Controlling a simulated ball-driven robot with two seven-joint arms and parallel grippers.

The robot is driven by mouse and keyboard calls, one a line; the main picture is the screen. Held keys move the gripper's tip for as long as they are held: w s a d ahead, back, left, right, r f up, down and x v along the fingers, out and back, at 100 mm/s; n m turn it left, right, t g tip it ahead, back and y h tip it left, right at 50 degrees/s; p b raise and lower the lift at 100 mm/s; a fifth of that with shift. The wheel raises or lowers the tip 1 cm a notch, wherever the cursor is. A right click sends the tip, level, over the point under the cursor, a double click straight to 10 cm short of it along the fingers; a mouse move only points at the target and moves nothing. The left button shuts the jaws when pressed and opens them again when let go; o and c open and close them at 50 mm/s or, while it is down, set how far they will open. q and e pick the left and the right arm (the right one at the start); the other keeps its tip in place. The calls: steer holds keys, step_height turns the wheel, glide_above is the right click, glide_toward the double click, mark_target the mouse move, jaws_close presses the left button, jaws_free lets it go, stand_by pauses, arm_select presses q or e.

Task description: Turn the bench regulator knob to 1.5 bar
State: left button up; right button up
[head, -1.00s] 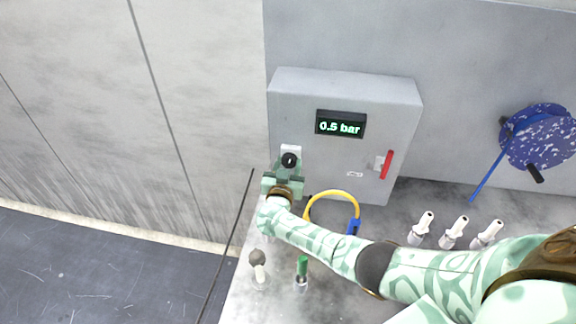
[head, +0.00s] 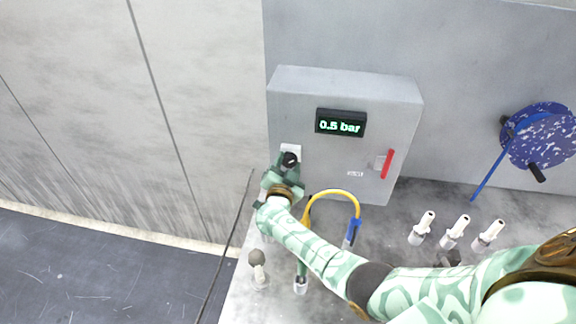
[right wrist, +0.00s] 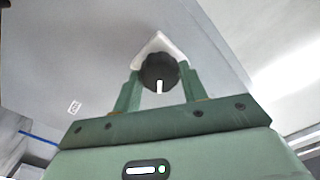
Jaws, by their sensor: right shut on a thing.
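The regulator knob (head: 290,159) is black and round, on a white plate at the lower left of the grey control box (head: 390,105). The box's display (head: 341,123) reads 0.5 bar. My right gripper (head: 287,165) is at the knob, its fingers on either side of it. In the right wrist view the knob (right wrist: 160,70) with its white pointer mark sits between the fingertips of the green gripper (right wrist: 160,78). The gripper is shut on the knob. My left gripper is not in view.
A red lever (head: 387,164) is on the box's right side. A yellow hose (head: 335,191) loops on the bench below. Several white nozzles (head: 455,232) stand at the right. A blue speckled reel (head: 541,137) hangs on the wall.

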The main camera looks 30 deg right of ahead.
steer(key=shift+f, duration=0.1)
stand_by(0.4)
steer(key=o, duration=1)
steer(key=shift+s, duration=0.1)
